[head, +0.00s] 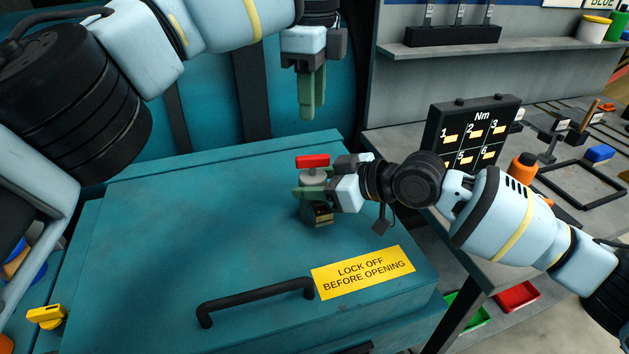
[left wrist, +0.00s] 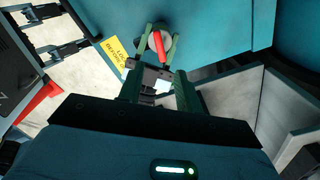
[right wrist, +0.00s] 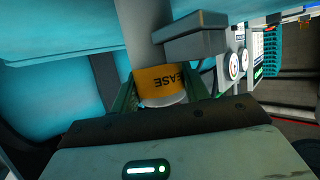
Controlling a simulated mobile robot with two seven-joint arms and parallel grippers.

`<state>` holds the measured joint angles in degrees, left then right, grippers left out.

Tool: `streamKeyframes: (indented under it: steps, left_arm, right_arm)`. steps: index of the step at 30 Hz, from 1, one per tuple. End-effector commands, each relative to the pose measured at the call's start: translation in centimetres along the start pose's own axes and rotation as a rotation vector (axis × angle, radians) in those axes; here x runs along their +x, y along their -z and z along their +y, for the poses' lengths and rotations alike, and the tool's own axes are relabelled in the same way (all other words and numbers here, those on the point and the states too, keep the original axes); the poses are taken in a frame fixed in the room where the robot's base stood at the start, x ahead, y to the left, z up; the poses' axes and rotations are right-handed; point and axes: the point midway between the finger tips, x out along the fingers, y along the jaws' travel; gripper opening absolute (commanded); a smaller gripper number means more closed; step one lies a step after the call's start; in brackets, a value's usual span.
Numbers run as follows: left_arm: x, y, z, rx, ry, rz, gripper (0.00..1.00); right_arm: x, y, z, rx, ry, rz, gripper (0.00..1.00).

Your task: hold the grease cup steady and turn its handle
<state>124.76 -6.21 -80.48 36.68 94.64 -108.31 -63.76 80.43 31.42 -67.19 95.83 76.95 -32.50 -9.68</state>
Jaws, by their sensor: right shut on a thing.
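The grease cup (head: 314,178) stands upright on the teal cabinet lid, with a red handle (head: 312,161) across its top. My right gripper (head: 310,192) has its green fingers closed around the cup's body from the right. In the right wrist view the cup's yellow label (right wrist: 165,79) shows between the fingers. My left gripper (head: 311,105) hangs above and behind the cup, fingers pointing down, empty and apart from the handle. The left wrist view shows its fingers spread, with the red handle (left wrist: 159,45) beyond them.
The teal lid (head: 190,220) has a black bar handle (head: 255,300) and a yellow lock-off sign (head: 363,272) in front of the cup. A black torque board (head: 470,130) and an orange bottle (head: 522,170) stand on the grey bench at right. The lid's left side is clear.

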Motion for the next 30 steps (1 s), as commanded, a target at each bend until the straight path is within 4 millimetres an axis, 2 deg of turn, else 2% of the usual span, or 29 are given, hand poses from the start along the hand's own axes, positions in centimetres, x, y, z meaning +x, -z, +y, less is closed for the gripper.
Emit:
streamKeyframes:
  steps: [5, 11, 15, 21, 25, 30]
  left_arm:
    - [0.0, -1.0, -1.1, -0.065, 0.061, -0.018, 0.35]
    - [-0.6, -5.2, -5.5, -0.316, 0.330, -0.065, 0.35]
    - [-2.0, -8.8, -8.9, -0.499, 0.582, -0.063, 0.35]
    - [-5.0, -12.9, -12.6, -0.665, 0.924, 0.024, 0.35]
    - [-6.9, -14.7, -14.1, -0.712, 1.114, 0.130, 0.35]
    - [-9.0, -15.9, -15.0, -0.706, 1.296, 0.319, 0.35]
  right_arm:
    - [0.0, 0.0, 0.0, 0.000, 0.000, 0.000, 0.11]
    - [0.0, 0.0, 0.0, 0.000, 0.000, 0.000, 0.11]
    - [0.0, 0.0, 0.0, 0.000, 0.000, 0.000, 0.11]
    - [0.0, 0.0, 0.0, 0.000, 0.000, 0.000, 0.11]
    - [0.0, 0.0, 0.0, 0.000, 0.000, 0.000, 0.11]
    - [0.0, 0.0, 0.0, 0.000, 0.000, 0.000, 0.11]
